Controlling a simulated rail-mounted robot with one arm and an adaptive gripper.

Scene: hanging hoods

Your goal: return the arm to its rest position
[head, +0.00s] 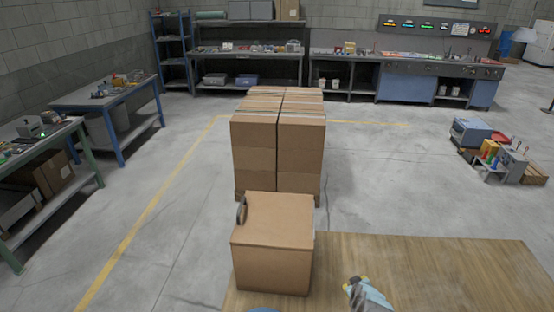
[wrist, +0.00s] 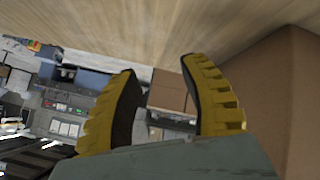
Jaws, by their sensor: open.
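My gripper (head: 357,280) shows at the bottom of the head view, over the wooden tabletop and to the right of a closed cardboard box. Only its yellow fingertips and a grey-blue part of my arm show there. In the wrist view my gripper (wrist: 160,70) has its two yellow ridged fingers spread apart, with nothing held between them. The rest of my arm is out of view.
The cardboard box (head: 272,245) stands at the left of the wooden tabletop (head: 440,275), with a dark curved thing (head: 241,211) at its top left edge. Stacked boxes (head: 278,150) stand behind. Workbenches (head: 107,93) line the left and back. The tabletop right of my gripper is clear.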

